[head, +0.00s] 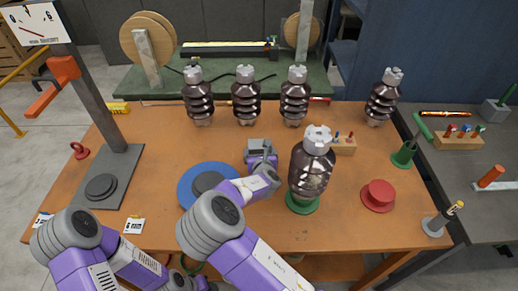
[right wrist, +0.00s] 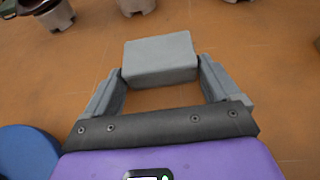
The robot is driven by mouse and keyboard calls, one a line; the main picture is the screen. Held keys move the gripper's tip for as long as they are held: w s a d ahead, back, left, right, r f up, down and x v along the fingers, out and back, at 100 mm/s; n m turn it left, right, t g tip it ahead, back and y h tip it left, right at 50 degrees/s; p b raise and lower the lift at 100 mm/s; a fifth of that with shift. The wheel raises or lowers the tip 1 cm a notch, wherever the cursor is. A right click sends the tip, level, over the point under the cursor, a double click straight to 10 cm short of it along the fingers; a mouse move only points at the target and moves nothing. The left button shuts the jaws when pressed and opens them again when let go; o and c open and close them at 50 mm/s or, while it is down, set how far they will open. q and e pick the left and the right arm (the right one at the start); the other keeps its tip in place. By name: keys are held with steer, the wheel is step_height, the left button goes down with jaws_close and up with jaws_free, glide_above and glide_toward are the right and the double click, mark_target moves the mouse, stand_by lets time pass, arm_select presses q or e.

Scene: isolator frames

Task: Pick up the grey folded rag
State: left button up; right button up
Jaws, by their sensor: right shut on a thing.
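The grey folded rag (right wrist: 160,58) is a pale grey block between the two fingers of my right gripper (right wrist: 160,82) in the right wrist view. My right gripper is shut on it, with a finger at each side. In the head view the rag (head: 258,145) shows in the middle of the orange table, with my right gripper (head: 262,158) at it. I cannot tell whether the rag touches the table.
A dark brown insulator (head: 311,165) on a green base stands close to the right. A blue disc (head: 186,188) lies to the left. Several insulators (head: 246,98) stand behind.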

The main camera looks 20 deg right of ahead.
step_height(320, 180, up, 10)
steer(key=p, duration=0.2)
steer(key=shift+p, duration=0.4)
stand_by(0.6)
